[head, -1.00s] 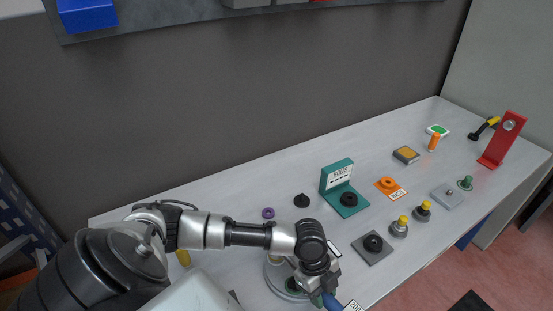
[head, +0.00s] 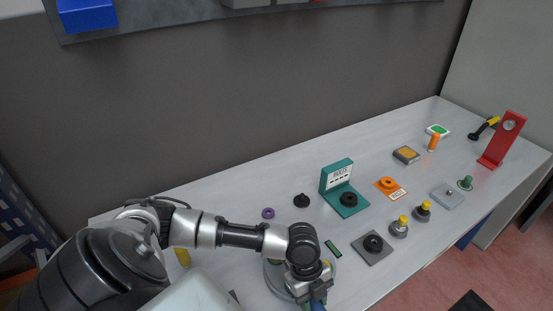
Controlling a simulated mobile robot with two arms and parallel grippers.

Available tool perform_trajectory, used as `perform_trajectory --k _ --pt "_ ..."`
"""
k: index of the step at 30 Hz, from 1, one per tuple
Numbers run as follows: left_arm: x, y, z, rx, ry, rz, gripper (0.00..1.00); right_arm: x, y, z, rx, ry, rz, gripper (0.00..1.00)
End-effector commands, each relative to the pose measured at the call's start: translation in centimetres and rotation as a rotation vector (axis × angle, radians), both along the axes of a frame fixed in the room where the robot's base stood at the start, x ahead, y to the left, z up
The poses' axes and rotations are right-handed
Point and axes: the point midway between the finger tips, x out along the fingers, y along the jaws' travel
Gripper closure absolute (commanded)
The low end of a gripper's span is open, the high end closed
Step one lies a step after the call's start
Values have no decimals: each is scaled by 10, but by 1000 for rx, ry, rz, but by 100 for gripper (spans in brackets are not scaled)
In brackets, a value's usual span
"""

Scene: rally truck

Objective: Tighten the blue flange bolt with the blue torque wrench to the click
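My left arm reaches in from the left, and its gripper (head: 316,296) points down at the bottom edge of the head view. A blue handle (head: 318,306), which looks like the blue torque wrench, shows at the fingers and moves with them. The gripper appears shut on it, though the fingertips are mostly hidden. A round grey flange (head: 334,277) lies under the wrist, largely covered by my arm. A small yellow part shows at the wrist's right side. The blue flange bolt and the wrench's head cannot be made out. My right gripper is not in view.
To the right stand a dark square plate with a black knob (head: 372,249), two yellow-topped grey pieces (head: 399,228), a teal bracket (head: 337,175) and an orange part (head: 387,184). A red stand (head: 503,139) is at the far right. The bench's back strip is mostly clear.

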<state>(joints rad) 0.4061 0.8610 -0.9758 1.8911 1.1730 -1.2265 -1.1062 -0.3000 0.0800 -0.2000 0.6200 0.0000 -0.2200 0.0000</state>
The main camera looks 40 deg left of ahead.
Motion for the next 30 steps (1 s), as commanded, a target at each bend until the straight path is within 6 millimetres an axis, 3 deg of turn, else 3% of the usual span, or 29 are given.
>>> perform_trajectory --k 14,30 --pt "-9 4 1 3 0 -55 100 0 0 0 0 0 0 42" --pt "5 0 1 3 -3 20 100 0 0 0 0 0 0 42"
